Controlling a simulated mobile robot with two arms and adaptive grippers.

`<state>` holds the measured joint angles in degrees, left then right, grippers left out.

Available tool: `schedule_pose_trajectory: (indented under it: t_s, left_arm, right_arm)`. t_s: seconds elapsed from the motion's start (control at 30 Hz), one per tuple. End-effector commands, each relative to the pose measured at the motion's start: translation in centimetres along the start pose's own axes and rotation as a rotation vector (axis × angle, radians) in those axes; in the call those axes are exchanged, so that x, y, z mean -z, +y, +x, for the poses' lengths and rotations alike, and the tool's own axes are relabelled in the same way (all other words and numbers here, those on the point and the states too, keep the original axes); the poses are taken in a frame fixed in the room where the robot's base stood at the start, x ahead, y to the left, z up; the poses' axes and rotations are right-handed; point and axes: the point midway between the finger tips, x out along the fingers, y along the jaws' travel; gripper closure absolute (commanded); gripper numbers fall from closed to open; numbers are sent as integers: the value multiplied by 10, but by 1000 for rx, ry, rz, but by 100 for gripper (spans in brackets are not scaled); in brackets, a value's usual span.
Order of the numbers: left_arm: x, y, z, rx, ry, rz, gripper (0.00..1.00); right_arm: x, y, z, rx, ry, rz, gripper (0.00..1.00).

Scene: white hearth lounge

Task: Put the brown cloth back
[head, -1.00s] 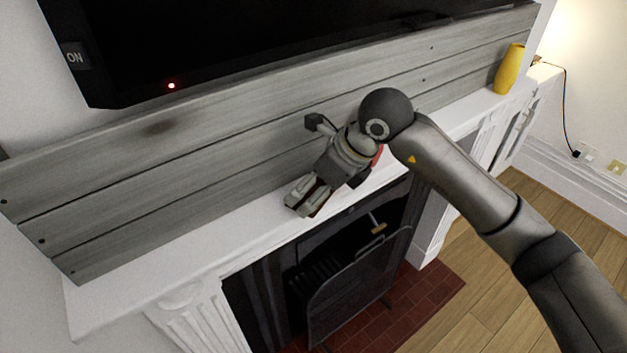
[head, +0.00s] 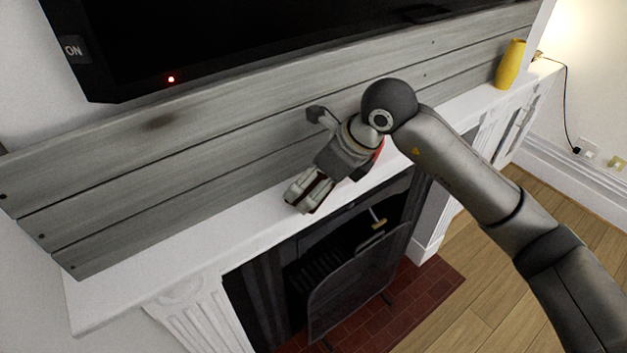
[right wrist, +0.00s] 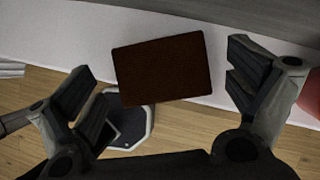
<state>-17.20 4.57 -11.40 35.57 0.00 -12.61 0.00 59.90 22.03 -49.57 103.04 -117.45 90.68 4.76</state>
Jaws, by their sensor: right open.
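The brown cloth (right wrist: 162,70) shows in the right wrist view as a flat dark brown rectangle over the white mantel shelf. One corner reaches past the shelf's front edge in that view. My right gripper (right wrist: 165,85) is open, with a finger on each side of the cloth and clear gaps between. In the head view my right gripper (head: 308,194) points down at the mantel shelf (head: 235,237) and mostly hides the cloth. I cannot tell whether the cloth touches the shelf. My left gripper is not in view.
A red object (head: 379,150) is partly hidden behind my right gripper. A yellow vase (head: 510,65) stands at the shelf's far right end. Grey planks (head: 130,190) and a black television (head: 250,45) are behind. A fire screen (head: 360,280) stands below. The shelf's left part is clear.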

Motion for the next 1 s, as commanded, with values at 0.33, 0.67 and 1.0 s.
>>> schedule_pose_trajectory:
  t_s: [0.33,0.67,1.0]
  left_arm:
    - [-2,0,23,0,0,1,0]
    - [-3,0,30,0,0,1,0]
    - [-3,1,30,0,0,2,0]
  right_arm:
    - [1,-2,-73,8,-5,-2,0]
    - [1,0,-112,3,-2,-1,0]
    - [0,1,-113,-1,-4,-1,0]
